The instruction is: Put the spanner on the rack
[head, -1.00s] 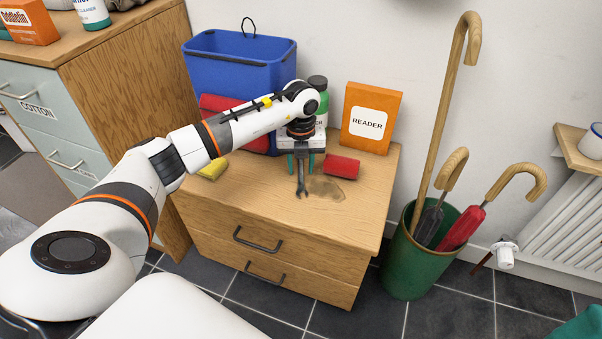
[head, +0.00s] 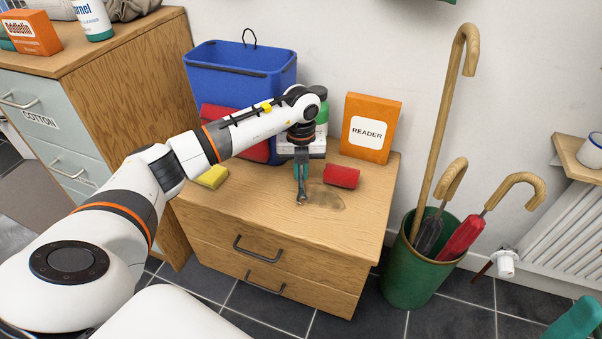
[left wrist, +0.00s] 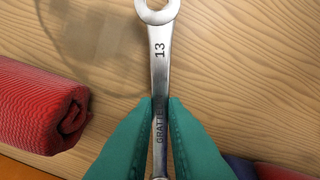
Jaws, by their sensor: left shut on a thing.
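The spanner (head: 302,199) is a silver steel spanner on the wooden drawer unit's top. In the left wrist view the spanner (left wrist: 159,55) shows its ring end and the mark 13. My left gripper (head: 301,178) points down over the unit, its teal fingers shut on the spanner's shank. In the left wrist view the fingertips of the left gripper (left wrist: 160,104) press it from both sides. Whether the spanner is clear of the wood I cannot tell. A teal piece, seemingly my right gripper (head: 575,322), is cut off at the bottom right. I see no clear rack.
On the drawer unit (head: 225,213) are a red roll (head: 342,177), a yellow sponge (head: 213,177), an orange READER box (head: 371,128), and a blue bin (head: 235,75). A green umbrella stand (head: 408,275) stands right of it, a radiator (head: 570,225) beyond.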

